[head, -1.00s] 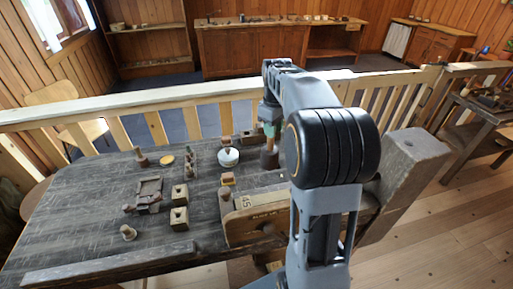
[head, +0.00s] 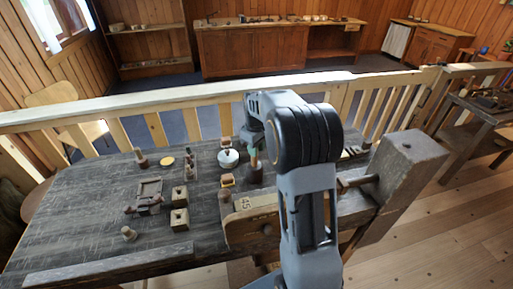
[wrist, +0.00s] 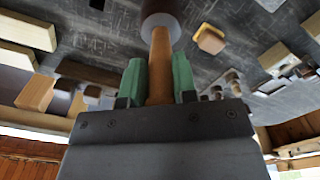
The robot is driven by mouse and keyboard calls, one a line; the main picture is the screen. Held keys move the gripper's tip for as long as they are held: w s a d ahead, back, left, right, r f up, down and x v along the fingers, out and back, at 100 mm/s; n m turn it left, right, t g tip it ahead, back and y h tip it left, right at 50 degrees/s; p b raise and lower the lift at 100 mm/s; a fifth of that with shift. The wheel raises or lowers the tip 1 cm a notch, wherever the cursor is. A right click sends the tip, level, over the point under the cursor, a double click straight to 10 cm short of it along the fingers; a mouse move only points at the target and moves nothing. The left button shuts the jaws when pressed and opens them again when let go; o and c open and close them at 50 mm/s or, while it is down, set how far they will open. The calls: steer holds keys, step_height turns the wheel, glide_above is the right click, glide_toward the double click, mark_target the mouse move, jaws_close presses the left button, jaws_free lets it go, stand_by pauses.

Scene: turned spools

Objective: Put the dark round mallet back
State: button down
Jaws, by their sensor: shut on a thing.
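The dark round mallet (wrist: 160,10) has a dark, drum-like head and a light wooden handle (wrist: 159,65). My gripper (wrist: 158,85) is shut on the handle, with one green finger on each side and the head beyond the fingertips. In the head view the mallet's dark head (head: 255,174) is low over the right part of the workbench (head: 85,215), below my arm, with the handle up. I cannot tell whether the head touches the bench. My arm hides part of the bench to its right.
A small block with a yellowish side (head: 228,181) and a white round tin (head: 229,158) are close left of the mallet. Wooden blocks (head: 180,219) and a peg (head: 129,233) stand further left. A wooden jaw marked 45 (head: 255,225) is in front. A pale railing (head: 100,111) runs behind.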

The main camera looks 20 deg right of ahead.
steer(key=shift+f, duration=0.2)
steer(key=c, duration=0.9)
jaws_free()
steer(key=shift+r, duration=0.1)
step_height(320, 180, up, 12)
steer(key=shift+r, duration=0.15)
